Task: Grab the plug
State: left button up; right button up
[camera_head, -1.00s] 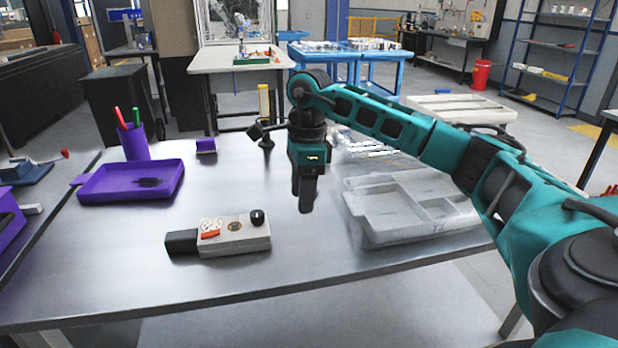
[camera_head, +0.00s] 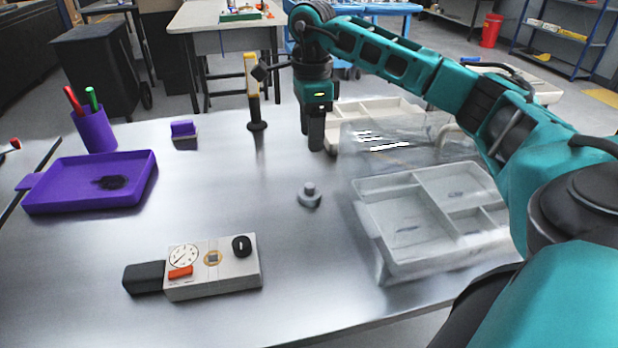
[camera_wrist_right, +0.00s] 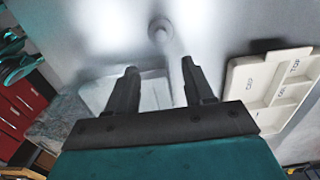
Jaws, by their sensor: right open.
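The plug (camera_head: 310,195) is a small grey metal piece with a wide round base and a narrower raised top. It stands on the bare metal table near the middle in the head view. In the right wrist view the plug (camera_wrist_right: 160,30) shows blurred, beyond the fingertips and roughly in line with the gap between them. My right gripper (camera_head: 313,140) points down, open and empty, behind the plug in the head view and apart from it. Its two fingers (camera_wrist_right: 159,68) are spread in the wrist view. My left gripper is not in view.
A divided tray (camera_head: 412,268) with clear plastic around it lies right of the plug. A pale labelled tray (camera_wrist_right: 240,85) shows in the wrist view. A gauge box (camera_head: 210,285) lies front left, a purple tray (camera_head: 60,203) at left. A dark-based stand (camera_head: 257,126) is near the gripper.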

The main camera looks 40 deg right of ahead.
send_over(310, 185)
notch_tip(310, 185, down, 7)
jog(key=shift+s+d+f, duration=0.1)
jog(key=shift+f, duration=2.8)
jog(key=shift+c, duration=0.4)
grip_shut()
